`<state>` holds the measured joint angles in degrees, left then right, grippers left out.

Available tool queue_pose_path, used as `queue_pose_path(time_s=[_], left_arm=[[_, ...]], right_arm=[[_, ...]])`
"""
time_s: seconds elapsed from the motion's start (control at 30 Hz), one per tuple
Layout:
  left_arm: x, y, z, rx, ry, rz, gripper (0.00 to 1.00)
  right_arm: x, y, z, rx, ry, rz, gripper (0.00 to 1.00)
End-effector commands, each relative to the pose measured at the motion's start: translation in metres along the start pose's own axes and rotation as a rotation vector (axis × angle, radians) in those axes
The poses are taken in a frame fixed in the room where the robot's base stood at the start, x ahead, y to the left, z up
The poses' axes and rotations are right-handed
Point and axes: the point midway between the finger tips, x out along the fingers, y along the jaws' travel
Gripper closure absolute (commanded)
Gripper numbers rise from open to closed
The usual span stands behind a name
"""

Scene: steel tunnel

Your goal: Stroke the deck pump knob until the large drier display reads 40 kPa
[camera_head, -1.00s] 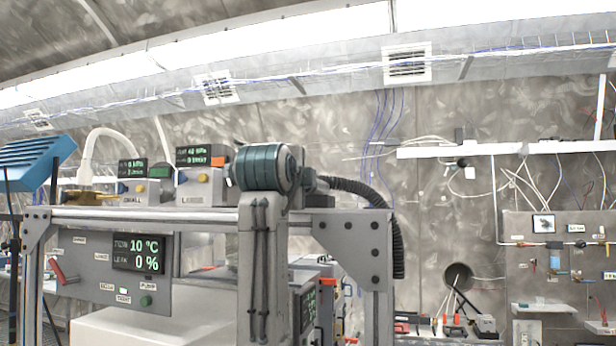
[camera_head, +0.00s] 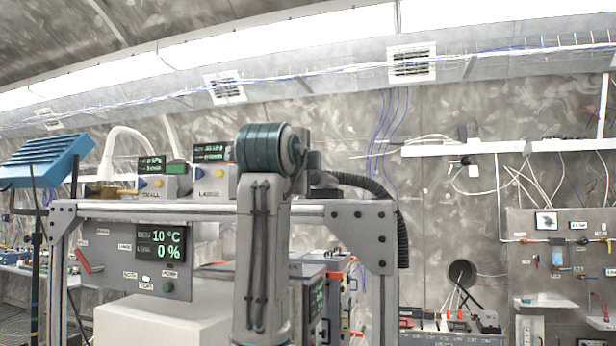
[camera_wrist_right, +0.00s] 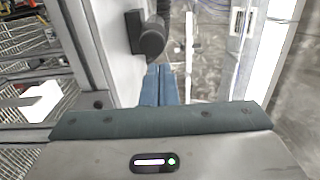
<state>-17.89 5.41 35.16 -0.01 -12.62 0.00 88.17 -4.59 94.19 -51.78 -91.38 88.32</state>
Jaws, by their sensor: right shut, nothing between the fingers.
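The large drier display (camera_head: 212,152) sits on top of the frame in the head view. Its green digits are too small to read surely, and my arm hides its right edge. The label below it reads LARGE. The small drier display (camera_head: 152,164) is to its left. In the right wrist view a dark round knob (camera_wrist_right: 150,38) sticks out from a grey wall; I cannot tell if it is the pump knob. My right gripper (camera_wrist_right: 160,70) is shut and empty, its blue fingertips just below the knob in the picture. Contact cannot be told. My left gripper is not in view.
The metal frame (camera_head: 375,235) carries the driers. A lower panel (camera_head: 112,262) shows 10 °C and 0 %. A black corrugated hose (camera_head: 385,192) hangs behind my arm. A blue slatted panel (camera_head: 42,160) stands at left. A wall board (camera_head: 560,258) with fittings is at right.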

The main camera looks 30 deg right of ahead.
Motion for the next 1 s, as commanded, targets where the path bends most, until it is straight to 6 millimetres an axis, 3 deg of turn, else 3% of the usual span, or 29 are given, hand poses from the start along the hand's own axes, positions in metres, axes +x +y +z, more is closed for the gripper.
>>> queue_pose_path(time_s=[0.17, 0.4, 0.73, 1.0], left_arm=[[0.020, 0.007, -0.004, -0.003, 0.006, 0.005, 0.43], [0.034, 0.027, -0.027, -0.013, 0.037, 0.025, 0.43], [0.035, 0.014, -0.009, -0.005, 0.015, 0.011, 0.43], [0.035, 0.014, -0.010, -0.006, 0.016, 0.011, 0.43]], right_arm=[[-0.030, 0.004, 0.000, 0.002, -0.002, -0.002, 1.00], [-0.065, 0.002, 0.000, 0.000, -0.001, -0.001, 1.00], [-0.073, 0.000, -0.001, 0.000, 0.001, 0.000, 1.00], [-0.073, 0.000, -0.001, -0.001, 0.001, 0.000, 1.00]])
